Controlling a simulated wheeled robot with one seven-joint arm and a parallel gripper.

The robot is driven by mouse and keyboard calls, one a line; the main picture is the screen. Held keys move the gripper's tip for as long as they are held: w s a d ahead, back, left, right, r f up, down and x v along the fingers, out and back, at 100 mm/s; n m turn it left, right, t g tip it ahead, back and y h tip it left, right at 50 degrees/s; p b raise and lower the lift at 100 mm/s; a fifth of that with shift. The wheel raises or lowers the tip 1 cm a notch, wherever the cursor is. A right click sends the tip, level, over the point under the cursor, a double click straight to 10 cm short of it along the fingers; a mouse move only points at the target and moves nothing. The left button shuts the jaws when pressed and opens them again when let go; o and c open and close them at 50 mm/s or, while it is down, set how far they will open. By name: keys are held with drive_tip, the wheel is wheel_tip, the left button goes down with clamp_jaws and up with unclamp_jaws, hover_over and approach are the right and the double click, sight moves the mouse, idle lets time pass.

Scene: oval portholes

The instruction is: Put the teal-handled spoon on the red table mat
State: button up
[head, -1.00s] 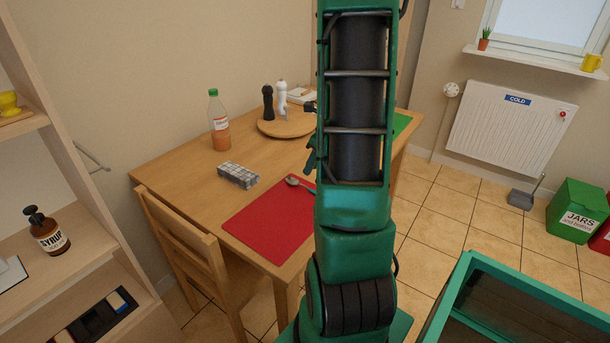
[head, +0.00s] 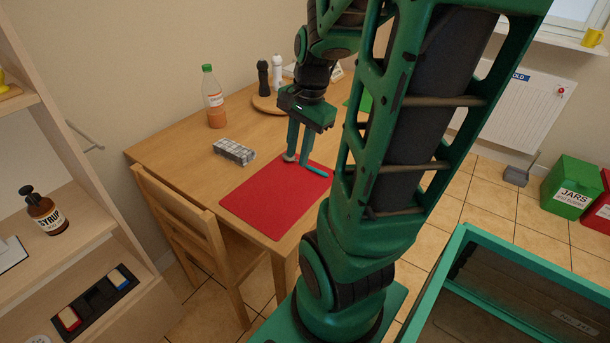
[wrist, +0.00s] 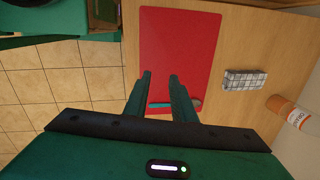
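The teal-handled spoon (head: 316,170) lies at the far edge of the red table mat (head: 272,197), its grey bowl to the left and its handle to the right. In the wrist view the spoon (wrist: 160,104) runs crosswise near the lower edge of the mat (wrist: 180,45). My gripper (head: 298,160) is over the spoon, fingers pointing down. Its two fingers (wrist: 160,76) are apart with nothing clasped between them. The handle shows through the gap, and the fingers hide parts of the spoon. I cannot tell whether the fingertips touch it.
A grey checkered box (head: 234,152) and a bottle (head: 214,98) stand left of the mat. Two mills (head: 270,76) stand on a round board (head: 266,104) behind my gripper. A chair (head: 190,235) is at the table's front left. The table (head: 185,150) is clear around the box.

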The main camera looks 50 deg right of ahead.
drive_tip(key=s+a+r+n+g, duration=0.1)
drive_tip(key=s+a+n, duration=0.6)
drive_tip(key=n, duration=0.5)
drive_tip(key=shift+s+a+r+g, duration=0.3)
drive_tip(key=shift+s+r+g, duration=0.1)
drive_tip(key=shift+s, duration=0.8)
